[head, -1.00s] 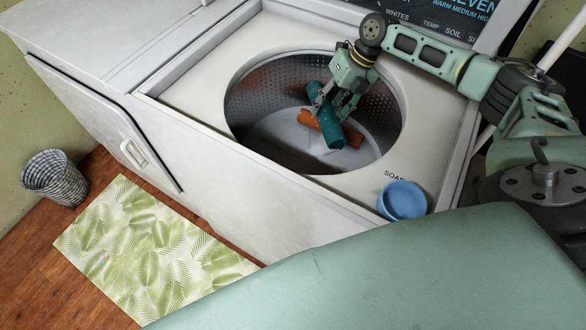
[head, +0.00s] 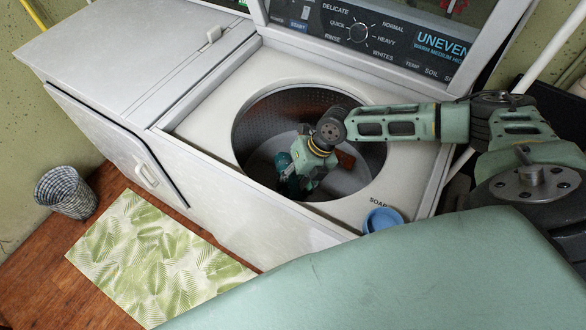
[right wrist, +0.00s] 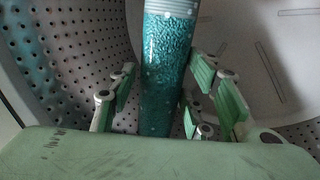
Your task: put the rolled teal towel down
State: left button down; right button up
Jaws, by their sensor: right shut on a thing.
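The rolled teal towel (right wrist: 168,65) is held between the fingers of my right gripper, inside the washer drum (head: 258,130). In the head view, my right gripper (head: 296,184) reaches down through the drum opening, and its wrist hides most of the towel (head: 283,163). In the right wrist view the towel runs upright between the fingers, with a pale striped band near its top. An orange-brown rolled thing (head: 345,160) lies in the drum just right of the gripper, partly hidden. My left gripper is not in view.
The white washer (head: 200,120) has a raised round rim around the drum. A woven basket (head: 66,193) and a leaf-pattern mat (head: 150,258) are on the wooden floor.

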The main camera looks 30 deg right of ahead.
notch_tip(320, 180, down, 6)
jog(key=b, duration=0.3)
jog(key=shift+w+f+b, duration=0.1)
jog(key=shift+f+b, duration=0.1)
jog(key=shift+b, duration=0.1)
notch_tip(320, 180, down, 4)
jog(key=b, duration=0.2)
jog(key=shift+f+b, duration=0.1)
jog(key=shift+b, duration=0.25)
jog(key=shift+f+b, duration=0.5)
jog(key=shift+b, duration=0.05)
jog(key=o, duration=1.2)
